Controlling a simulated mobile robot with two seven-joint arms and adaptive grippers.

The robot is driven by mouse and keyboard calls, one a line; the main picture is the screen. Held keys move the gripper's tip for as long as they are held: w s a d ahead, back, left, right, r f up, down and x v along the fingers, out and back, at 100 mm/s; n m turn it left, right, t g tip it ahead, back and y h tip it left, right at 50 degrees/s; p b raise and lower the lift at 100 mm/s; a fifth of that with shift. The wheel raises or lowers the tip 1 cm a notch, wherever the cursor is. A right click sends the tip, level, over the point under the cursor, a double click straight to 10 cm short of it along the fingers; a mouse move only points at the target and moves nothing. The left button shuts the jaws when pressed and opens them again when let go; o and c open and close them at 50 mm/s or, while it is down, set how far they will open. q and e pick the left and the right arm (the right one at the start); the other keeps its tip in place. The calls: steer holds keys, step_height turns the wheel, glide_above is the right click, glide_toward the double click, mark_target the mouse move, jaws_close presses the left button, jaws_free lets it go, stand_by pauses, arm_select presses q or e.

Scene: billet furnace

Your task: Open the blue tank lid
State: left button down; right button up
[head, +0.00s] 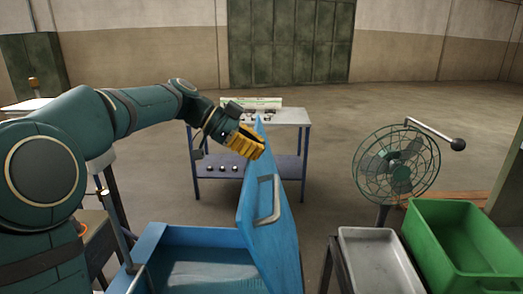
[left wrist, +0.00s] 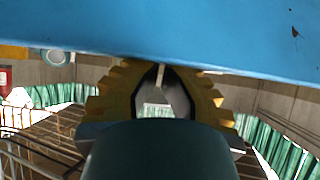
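The blue tank (head: 160,245) stands at the bottom centre of the head view, with its inside showing. Its blue lid (head: 279,245) is raised steeply and leans to the right side of the tank. A grey bar handle (head: 267,200) is on the lid face. My left gripper (head: 252,146) has yellow fingers and is at the lid's upper edge, on its left side. In the left wrist view the fingers (left wrist: 160,72) come together close to the blue lid (left wrist: 180,35), with nothing seen held between them. Whether they touch the lid is unclear. My right gripper is not in view.
A table with blue legs (head: 290,118) holding small parts stands behind the lid. A green caged fan (head: 397,165), a grey metal tray (head: 377,262) and a green bin (head: 455,240) are to the right. Open floor lies beyond.

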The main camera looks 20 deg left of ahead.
arm_select(q)
steer(key=shift+w+d+r, duration=0.15)
steer(key=shift+d+r, duration=0.05)
steer(key=shift+d, duration=0.25)
steer(key=s+a+r+p, duration=0.1)
steer(key=s+a+r, duration=0.1)
steer(key=a+r, duration=0.3)
steer(key=shift+r, duration=0.7)
steer(key=shift+s, duration=0.1)
